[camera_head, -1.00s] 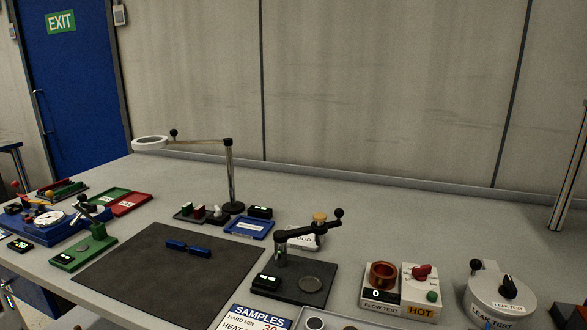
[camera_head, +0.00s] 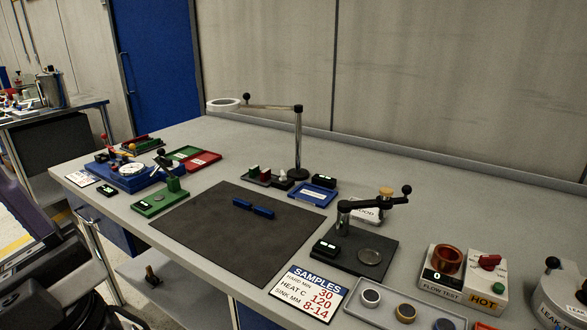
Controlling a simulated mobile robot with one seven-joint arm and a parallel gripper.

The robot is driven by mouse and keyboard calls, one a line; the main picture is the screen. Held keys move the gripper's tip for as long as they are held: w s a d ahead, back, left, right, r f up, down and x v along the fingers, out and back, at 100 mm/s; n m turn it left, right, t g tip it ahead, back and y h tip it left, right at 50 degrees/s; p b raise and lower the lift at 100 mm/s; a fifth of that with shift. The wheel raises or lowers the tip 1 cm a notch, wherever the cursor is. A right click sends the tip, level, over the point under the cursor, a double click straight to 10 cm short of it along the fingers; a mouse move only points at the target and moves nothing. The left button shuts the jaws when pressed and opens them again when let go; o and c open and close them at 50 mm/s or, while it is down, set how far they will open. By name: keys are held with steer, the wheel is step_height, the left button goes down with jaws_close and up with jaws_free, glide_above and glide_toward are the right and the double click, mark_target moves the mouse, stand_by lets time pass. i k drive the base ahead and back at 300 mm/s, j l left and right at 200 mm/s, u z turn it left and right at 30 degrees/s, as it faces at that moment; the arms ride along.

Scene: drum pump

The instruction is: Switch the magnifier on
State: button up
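The magnifier stands at the back of the workbench. Its white ring head (camera_head: 224,104) is held out to the left on a thin jointed arm (camera_head: 270,107). The arm comes off an upright metal post (camera_head: 298,140) with a round dark base. A small black ball knob (camera_head: 246,98) stands up beside the ring head. I cannot tell from here whether the magnifier is lit. My gripper is not in this view.
A blue tray (camera_head: 312,193) is near the post's foot. A black lever stand (camera_head: 372,205) is to the right, a green press (camera_head: 160,197) to the left.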

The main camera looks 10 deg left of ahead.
mark_target(282, 179)
steer(key=l+u, duration=0.25)
steer(key=i+l+u, duration=0.1)
steer(key=u, duration=0.2)
steer(key=i, duration=0.85)
